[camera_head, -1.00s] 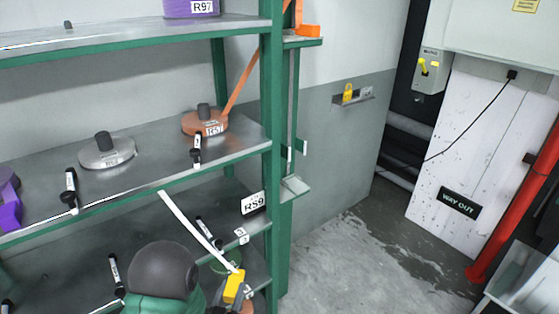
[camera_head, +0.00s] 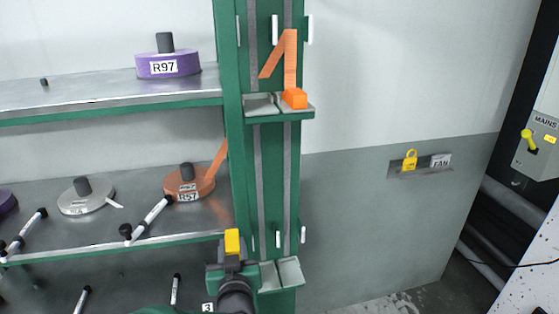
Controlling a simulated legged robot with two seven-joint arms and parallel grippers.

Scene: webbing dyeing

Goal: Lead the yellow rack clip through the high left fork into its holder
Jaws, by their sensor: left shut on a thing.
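The yellow rack clip (camera_head: 232,242) is upright in the jaws of my left gripper (camera_head: 232,259), which is shut on it. It is in front of the green post, left of the lower pale prongs. The high left fork (camera_head: 257,30) is the gap between the left and middle pale prongs at the top of the post. Below it, the upper left holder (camera_head: 259,104) is a grey tray that looks empty. An orange clip (camera_head: 294,98) sits in the holder beside it, with orange webbing (camera_head: 290,55) rising above. My right gripper is not in view.
Lower holders (camera_head: 289,270) stand right of my gripper. A pale spool (camera_head: 84,196) with a short white tail, an orange R57 spool (camera_head: 188,185) and a purple R97 spool (camera_head: 167,65) sit on the shelves.

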